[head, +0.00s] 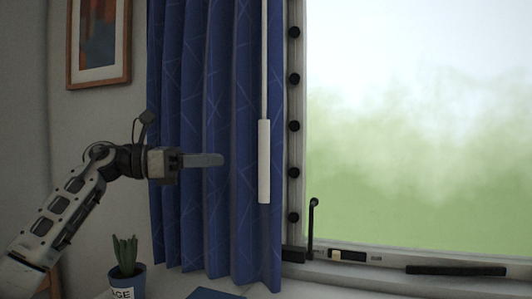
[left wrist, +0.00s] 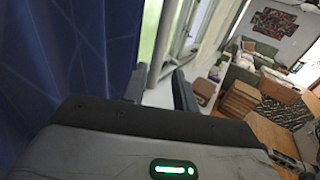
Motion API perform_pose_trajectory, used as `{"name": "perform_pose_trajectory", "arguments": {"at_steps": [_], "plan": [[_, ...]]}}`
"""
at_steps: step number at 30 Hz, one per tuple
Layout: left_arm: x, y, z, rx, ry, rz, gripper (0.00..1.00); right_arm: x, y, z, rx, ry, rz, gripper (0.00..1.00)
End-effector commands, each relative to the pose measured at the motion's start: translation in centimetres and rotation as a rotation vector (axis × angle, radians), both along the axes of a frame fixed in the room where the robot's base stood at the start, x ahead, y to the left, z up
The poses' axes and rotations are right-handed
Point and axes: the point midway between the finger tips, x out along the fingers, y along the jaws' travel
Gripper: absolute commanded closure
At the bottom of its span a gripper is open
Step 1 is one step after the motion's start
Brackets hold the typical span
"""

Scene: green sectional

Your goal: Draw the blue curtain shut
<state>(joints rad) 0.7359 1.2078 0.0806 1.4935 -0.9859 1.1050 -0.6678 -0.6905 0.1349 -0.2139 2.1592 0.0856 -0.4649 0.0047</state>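The blue curtain (head: 190,75) with pale lines hangs bunched in folds at the left side of the window; it also fills the left of the left wrist view (left wrist: 70,50). A white wand (head: 264,165) with a thick lower grip hangs in front of the curtain's right edge. My left gripper (head: 221,160) is in front of the curtain, left of the wand and apart from it. In the left wrist view its two fingers (left wrist: 160,90) stand apart with nothing held. A pale bar (left wrist: 165,40) shows beyond them, possibly the wand. My right gripper is not in view.
The window (head: 420,130) right of the curtain is uncovered. A black handle (head: 313,225) rises from its frame, above a sill with small items. A potted plant (head: 125,265) and a blue book (head: 213,294) are low down. A framed picture (head: 98,40) hangs at left.

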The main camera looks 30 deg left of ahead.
Motion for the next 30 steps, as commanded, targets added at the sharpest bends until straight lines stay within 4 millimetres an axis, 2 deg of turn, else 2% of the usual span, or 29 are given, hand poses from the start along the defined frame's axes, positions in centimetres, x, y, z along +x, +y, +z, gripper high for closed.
{"name": "perform_pose_trajectory", "arguments": {"at_steps": [1, 3, 9, 15, 21, 29, 30], "plan": [[0.8, -1.0, 0.7, -0.001, -0.003, -0.005, 0.71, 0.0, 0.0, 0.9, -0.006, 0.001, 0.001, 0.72], [2.0, -2.0, 0.6, -0.004, -0.002, -0.005, 0.71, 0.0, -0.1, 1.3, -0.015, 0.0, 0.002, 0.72], [5.1, -4.9, 0.5, -0.006, 0.0, -0.004, 0.71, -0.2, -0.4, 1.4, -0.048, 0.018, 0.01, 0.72], [7.4, -6.9, 0.3, -0.006, 0.0, -0.003, 0.71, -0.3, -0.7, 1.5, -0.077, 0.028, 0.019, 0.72], [8.3, -7.7, 0.0, -0.004, 0.003, -0.001, 0.71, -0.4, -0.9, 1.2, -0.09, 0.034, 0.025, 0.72], [8.3, -7.7, -0.1, -0.004, 0.002, -0.001, 0.71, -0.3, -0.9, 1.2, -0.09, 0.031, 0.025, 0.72], [8.3, -7.7, 0.0, -0.004, 0.002, -0.001, 0.79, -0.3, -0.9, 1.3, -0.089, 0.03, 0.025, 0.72]]}}
